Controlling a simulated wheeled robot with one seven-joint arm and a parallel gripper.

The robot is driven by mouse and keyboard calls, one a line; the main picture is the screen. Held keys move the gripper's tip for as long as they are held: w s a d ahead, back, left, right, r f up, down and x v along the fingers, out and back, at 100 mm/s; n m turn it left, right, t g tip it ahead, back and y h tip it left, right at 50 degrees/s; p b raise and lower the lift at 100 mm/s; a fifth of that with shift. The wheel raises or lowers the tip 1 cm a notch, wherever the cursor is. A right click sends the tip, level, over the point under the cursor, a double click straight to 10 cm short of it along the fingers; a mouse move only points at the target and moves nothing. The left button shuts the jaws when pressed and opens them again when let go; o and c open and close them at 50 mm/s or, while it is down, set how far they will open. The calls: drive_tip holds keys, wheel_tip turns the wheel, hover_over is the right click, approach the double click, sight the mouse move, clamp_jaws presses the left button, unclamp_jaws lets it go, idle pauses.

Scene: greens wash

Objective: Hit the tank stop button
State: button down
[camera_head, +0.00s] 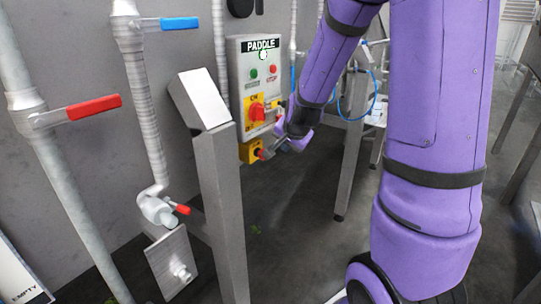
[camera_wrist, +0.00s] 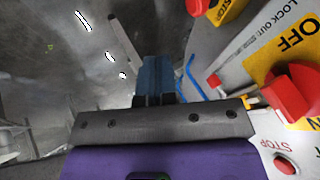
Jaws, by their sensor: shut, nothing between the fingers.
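A yellow stop box (camera_head: 246,152) with a red push button sits low on the wall, below the grey PADDLE panel (camera_head: 240,98). No label reading "tank" is legible. My gripper (camera_head: 267,153) is close to this button in the head view, partly overlapping it; contact cannot be told. In the wrist view my gripper (camera_wrist: 156,62) is shut and empty, its fingertips left of and below the button.
The panel carries a red rotary switch (camera_head: 257,111) on a yellow OFF plate, a green button (camera_head: 253,73) and a red button (camera_head: 272,70). A sloped-top steel post (camera_head: 222,190) stands left of the panel. Pipes with red and blue valve handles are further left.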

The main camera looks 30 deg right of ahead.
drive_tip(key=shift+f, duration=0.1)
drive_tip(key=w+f, duration=0.7)
drive_tip(key=w, duration=0.2)
drive_tip(key=shift+w+d+f, duration=0.25)
drive_tip(key=shift+d+f, duration=0.05)
drive_tip(key=shift+f, duration=0.1)
idle(0.4)
